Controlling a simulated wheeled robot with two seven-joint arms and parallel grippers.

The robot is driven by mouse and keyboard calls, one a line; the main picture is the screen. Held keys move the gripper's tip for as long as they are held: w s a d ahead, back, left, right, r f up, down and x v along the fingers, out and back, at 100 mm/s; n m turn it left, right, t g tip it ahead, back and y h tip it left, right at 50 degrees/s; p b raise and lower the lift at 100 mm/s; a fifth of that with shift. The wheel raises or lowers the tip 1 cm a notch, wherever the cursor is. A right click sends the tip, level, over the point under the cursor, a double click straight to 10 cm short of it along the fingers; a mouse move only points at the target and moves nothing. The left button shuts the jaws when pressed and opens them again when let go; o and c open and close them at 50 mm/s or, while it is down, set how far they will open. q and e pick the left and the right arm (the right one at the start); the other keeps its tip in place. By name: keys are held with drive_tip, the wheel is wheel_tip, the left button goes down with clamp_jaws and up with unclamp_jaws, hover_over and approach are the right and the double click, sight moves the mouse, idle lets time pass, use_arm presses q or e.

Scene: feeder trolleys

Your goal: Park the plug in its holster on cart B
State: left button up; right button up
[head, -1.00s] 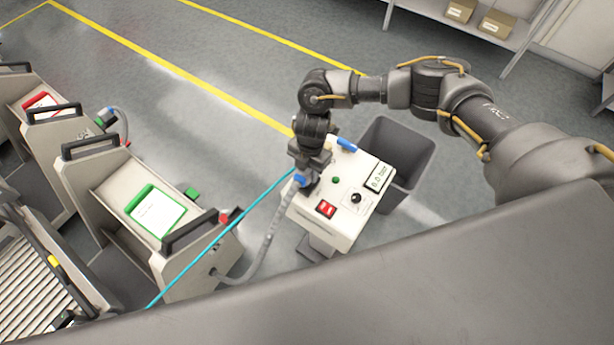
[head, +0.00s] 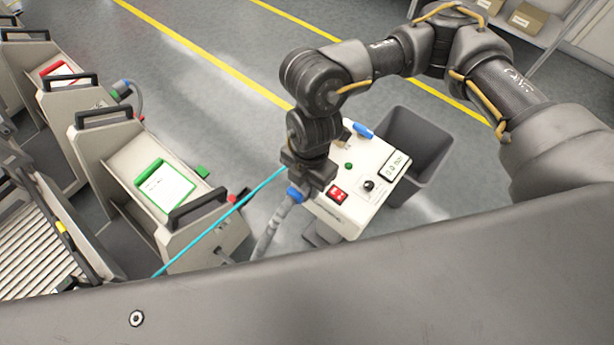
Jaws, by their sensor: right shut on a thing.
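My right gripper (head: 305,180) is shut on the plug (head: 295,194), which shows as a blue collar with a grey hose (head: 268,232) hanging below it. The gripper hides the rest of the plug. They are over the left edge of the white control box (head: 345,212); I cannot tell whether they touch it. A cart with a green-framed card (head: 166,187) stands to the left, with a green block (head: 203,173) on its far side, apart from the plug. I cannot read which cart is B. My left gripper is not in view.
A teal line (head: 215,228) runs down left from my right gripper. A grey bin (head: 432,143) stands behind the control box. Floor between carts and box is open.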

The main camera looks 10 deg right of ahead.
drive_tip(key=shift+r, duration=0.15)
drive_tip(key=shift+r+p, duration=1.35)
drive_tip(key=shift+p, duration=0.1)
